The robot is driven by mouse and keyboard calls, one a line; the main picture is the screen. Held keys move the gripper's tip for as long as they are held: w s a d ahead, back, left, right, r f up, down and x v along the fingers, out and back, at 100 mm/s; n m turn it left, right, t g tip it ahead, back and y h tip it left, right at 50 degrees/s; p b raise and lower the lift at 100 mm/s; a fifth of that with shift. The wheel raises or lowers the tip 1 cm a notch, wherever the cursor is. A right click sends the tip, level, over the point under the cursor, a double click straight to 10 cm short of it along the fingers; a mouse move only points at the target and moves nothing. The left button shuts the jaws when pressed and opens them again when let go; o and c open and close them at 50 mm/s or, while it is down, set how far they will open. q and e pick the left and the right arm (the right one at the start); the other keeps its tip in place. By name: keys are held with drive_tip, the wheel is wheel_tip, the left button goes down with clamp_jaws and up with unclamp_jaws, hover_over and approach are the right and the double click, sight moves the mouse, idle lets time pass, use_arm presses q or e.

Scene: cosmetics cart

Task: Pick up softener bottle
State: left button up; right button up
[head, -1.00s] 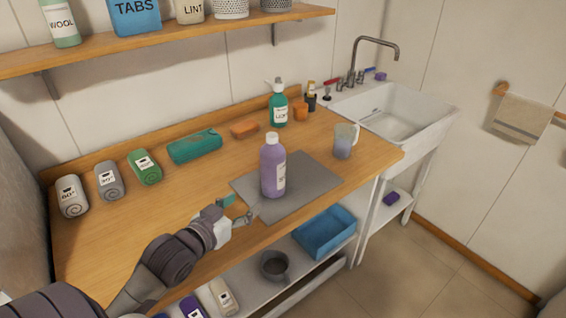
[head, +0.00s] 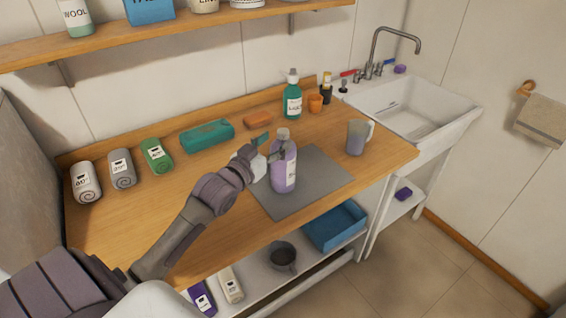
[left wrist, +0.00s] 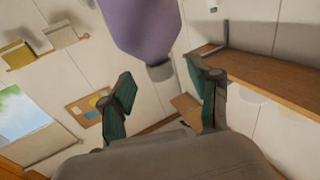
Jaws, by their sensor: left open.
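The softener bottle (head: 285,172) is purple with a grey cap and a white label. It stands upright on the grey mat (head: 318,182) on the wooden counter. My left gripper (head: 268,150) is at the bottle's upper left side, with its fingers near the neck and shoulder. In the left wrist view the bottle (left wrist: 143,25) shows large, cap downward in the picture, between the two open green-padded fingers (left wrist: 165,98). I cannot tell whether a finger touches it. The right gripper is not in view.
A clear mug (head: 357,138) stands right of the bottle, and a green pump bottle (head: 292,100) behind it. A teal case (head: 207,134) and rolled towels (head: 122,168) lie to the left. A blue tray (head: 335,225) is on the shelf below. The counter's front left is clear.

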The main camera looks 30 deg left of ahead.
sight(280, 137)
use_arm(q)
drive_tip(key=w+p, duration=0.1)
drive_tip(key=w, duration=0.3)
drive_tip(key=shift+w+d, duration=0.1)
drive_tip(key=shift+w, duration=0.05)
drive_tip(key=shift+r, duration=0.1)
drive_tip(key=shift+c, duration=0.9)
clamp_jaws()
drive_tip(key=shift+r, duration=0.1)
